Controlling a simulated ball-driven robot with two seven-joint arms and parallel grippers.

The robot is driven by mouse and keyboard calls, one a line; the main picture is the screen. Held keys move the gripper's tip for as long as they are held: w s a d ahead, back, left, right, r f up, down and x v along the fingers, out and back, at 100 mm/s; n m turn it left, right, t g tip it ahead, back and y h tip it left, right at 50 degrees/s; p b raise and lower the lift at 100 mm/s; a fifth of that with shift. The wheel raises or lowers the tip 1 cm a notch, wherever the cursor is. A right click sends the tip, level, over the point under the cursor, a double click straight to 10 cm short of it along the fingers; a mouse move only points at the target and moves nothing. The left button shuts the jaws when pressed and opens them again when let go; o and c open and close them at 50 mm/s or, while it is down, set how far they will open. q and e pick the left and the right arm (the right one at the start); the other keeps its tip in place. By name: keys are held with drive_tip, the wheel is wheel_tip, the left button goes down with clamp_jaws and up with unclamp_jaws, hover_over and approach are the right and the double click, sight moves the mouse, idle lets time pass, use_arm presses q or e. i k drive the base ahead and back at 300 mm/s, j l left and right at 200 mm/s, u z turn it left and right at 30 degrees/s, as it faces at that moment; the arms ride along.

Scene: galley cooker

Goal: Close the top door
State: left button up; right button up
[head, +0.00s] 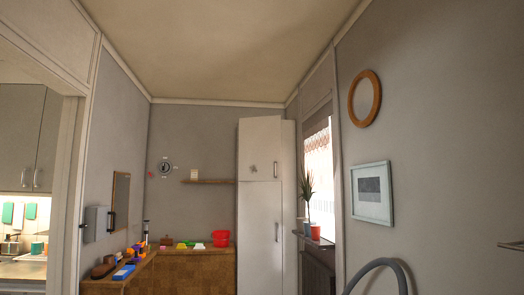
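A tall white cabinet (260,210) stands against the far wall, right of centre. Its upper door (258,150) has a vertical handle near its right edge and a small dark mark on its face. A longer lower door sits below it, also with a handle on the right. I cannot tell whether the upper door is fully shut or slightly ajar. No cooker shows in the head view. Neither of my grippers is in view.
At left, an opening shows wall cupboards (22,135) above a lit counter (35,270). A wooden unit (195,270) holds colourful blocks and a red bucket (220,238). A potted plant (306,190) stands by the window. A grey curved tube (382,265) rises at bottom right.

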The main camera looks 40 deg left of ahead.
sight(260, 138)
drive_tip(key=i+j+u, duration=0.2)
drive_tip(key=j, duration=0.25)
drive_tip(key=i+j+u, duration=0.2)
drive_tip(key=j, duration=0.2)
drive_tip(key=i+j+u, duration=0.25)
drive_tip(key=i+j, duration=0.15)
drive_tip(key=i+j+u, duration=0.3)
drive_tip(key=i, duration=0.25)
drive_tip(key=i+j+u, duration=0.25)
drive_tip(key=i, duration=0.3)
drive_tip(key=i+j+u, duration=0.1)
drive_tip(key=i+u, duration=0.2)
drive_tip(key=i, duration=0.2)
